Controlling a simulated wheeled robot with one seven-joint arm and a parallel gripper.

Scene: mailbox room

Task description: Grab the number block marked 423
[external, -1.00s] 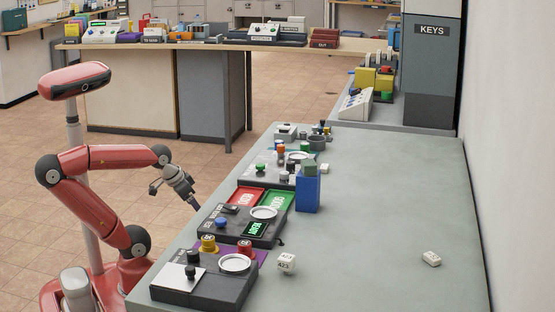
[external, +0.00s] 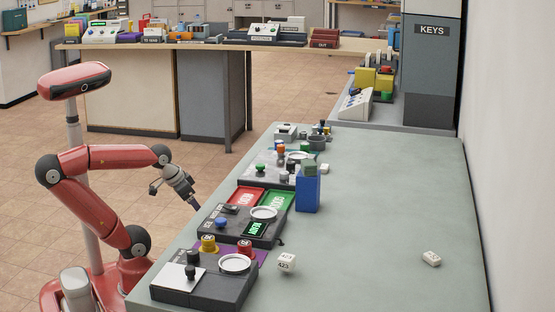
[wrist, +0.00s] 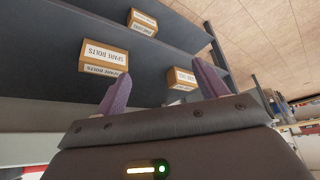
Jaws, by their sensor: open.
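The white number block marked 423 (external: 287,263) sits on the grey-green table (external: 380,210), near its front, just right of the dark control panel with a round white dish. My gripper (external: 190,203) is left of the table edge, well apart from the block and to its upper left in the external view. In the wrist view my gripper (wrist: 160,95) has its two purple fingers spread apart with nothing between them. The block does not show in the wrist view.
Another white block (external: 431,259) lies at the table's right; its marking is unreadable. A blue box (external: 308,192) stands mid-table. Control panels (external: 240,225) with knobs line the left edge. The table's right half is mostly clear. The wrist view shows shelves with "SPARE BOLTS" boxes (wrist: 104,57).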

